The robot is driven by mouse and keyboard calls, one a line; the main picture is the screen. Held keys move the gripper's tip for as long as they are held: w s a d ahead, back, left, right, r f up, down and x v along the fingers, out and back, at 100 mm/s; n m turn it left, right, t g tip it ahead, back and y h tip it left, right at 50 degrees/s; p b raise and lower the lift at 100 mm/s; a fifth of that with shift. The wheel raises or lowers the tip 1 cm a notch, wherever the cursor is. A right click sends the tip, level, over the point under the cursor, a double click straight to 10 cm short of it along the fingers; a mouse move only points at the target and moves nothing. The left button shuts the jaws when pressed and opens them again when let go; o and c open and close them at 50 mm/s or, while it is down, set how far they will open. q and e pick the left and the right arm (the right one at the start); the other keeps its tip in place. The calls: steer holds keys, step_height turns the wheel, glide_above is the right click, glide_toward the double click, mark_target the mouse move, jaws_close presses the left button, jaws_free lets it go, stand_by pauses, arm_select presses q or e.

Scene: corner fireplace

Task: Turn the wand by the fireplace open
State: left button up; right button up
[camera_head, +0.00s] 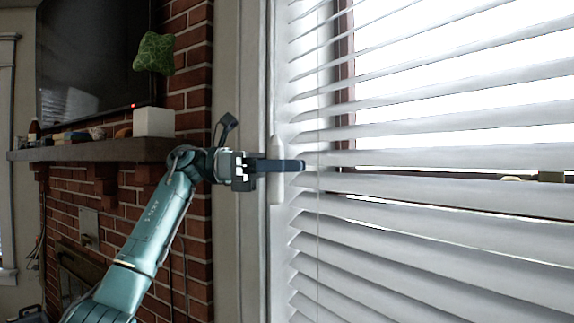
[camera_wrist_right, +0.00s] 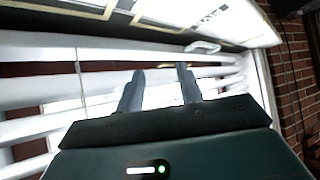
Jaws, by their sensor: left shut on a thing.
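The wand (camera_head: 277,190) is a short white upright piece at the left edge of the white window blinds (camera_head: 440,222). My left gripper (camera_head: 296,165) reaches across its middle from the left, with dark fingers shut on it; the wand shows above and below the fingers. The blinds' slats are tilted, with bright gaps between the upper ones and narrow gaps lower down. My right gripper (camera_wrist_right: 160,88) shows in the right wrist view with two fingers apart and nothing seen between them. The blinds (camera_wrist_right: 45,97) lie behind it. The right gripper is not in the head view.
The brick fireplace (camera_head: 195,210) stands left of the window. Its mantel (camera_head: 95,150) holds a white box-shaped pot (camera_head: 153,122), a green plant (camera_head: 154,53) and small items. A dark screen (camera_head: 90,60) hangs above. A thin cord (camera_head: 318,230) runs down the blinds.

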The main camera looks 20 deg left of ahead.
arm_select(q)
steer(key=shift+s+m+g, duration=0.2)
steer(key=shift+m+g, duration=0.9)
steer(key=shift+g, duration=1)
steer(key=o, duration=1)
steer(key=shift+a, duration=3.8)
